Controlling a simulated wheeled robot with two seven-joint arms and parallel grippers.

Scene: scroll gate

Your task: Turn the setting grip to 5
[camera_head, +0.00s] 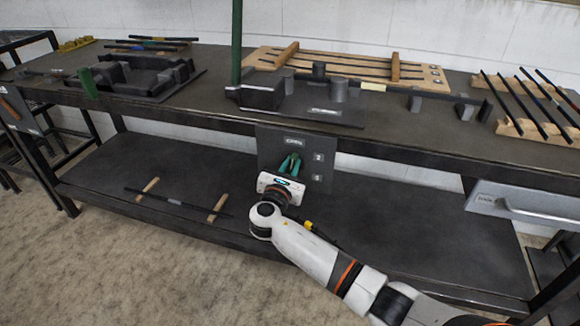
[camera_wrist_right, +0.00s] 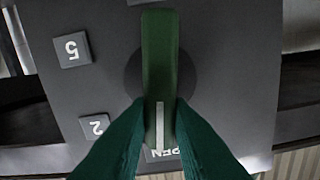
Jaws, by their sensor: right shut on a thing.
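The setting grip (camera_wrist_right: 160,75) is a green bar with a white line at one end, mounted on a dark round base (camera_wrist_right: 190,75). Its white line points at the OPEN label in the right wrist view, where the picture is upside down. The grey panel (camera_head: 268,150) hangs from the bench front, with the label OPEN (camera_head: 295,141) at top, 2 (camera_head: 318,157) and 5 (camera_head: 317,177) at the right. My right gripper (camera_wrist_right: 160,110) has its green fingers shut on the grip, at its white-line end. In the head view my gripper (camera_head: 290,163) hides most of the grip. My left gripper is not in view.
The bench top (camera_head: 215,110) above the panel holds black fixtures, a green post (camera_head: 237,45) and wooden racks with rods. A lower shelf (camera_head: 100,165) carries a rod on two wooden blocks (camera_head: 148,188). A drawer handle (camera_head: 535,212) sticks out at the right.

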